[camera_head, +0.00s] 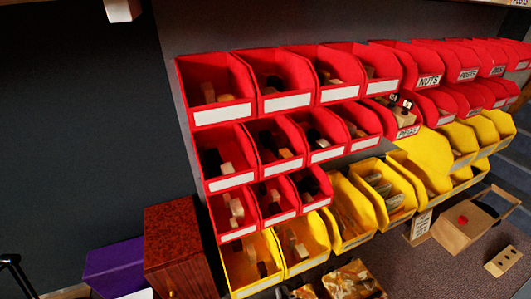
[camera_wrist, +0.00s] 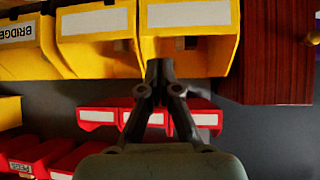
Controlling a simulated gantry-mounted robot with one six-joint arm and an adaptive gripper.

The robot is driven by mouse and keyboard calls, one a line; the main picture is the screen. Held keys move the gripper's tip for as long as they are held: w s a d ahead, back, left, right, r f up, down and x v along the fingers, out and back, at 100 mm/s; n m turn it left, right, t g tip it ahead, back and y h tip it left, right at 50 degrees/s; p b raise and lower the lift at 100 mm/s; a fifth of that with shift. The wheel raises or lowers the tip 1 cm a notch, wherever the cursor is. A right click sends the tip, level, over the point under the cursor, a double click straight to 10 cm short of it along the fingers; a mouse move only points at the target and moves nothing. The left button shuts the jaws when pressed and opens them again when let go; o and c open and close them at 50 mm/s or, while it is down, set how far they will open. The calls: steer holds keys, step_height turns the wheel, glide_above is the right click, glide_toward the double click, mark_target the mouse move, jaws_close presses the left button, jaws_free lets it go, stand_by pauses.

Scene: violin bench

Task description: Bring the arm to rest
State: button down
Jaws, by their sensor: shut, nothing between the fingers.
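My gripper (camera_wrist: 160,68) shows in the wrist view with its two dark fingers together and nothing between them. Its tips overlap the lower edge of a yellow bin (camera_wrist: 190,52) in the picture; I cannot tell whether they touch it. I cannot make out my gripper in the head view.
Red bins (camera_head: 215,85) and yellow bins (camera_head: 252,262) with small parts stand in tiered rows. A dark red wooden box (camera_head: 180,250) and a purple box (camera_head: 115,265) stand at lower left. A wooden carrier (camera_head: 460,225) sits at right. The dark wall at left is clear.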

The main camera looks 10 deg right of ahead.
steer(key=s+a+r+m+t, duration=0.1)
steer(key=a+r+t, duration=0.1)
steer(key=a+r, duration=0.6)
step_height(320, 180, up, 34)
steer(key=p, duration=3.4)
steer(key=shift+s+a+f+t+h, duration=0.25)
steer(key=shift+a+t+h, duration=0.05)
steer(key=shift+a+h, duration=0.15)
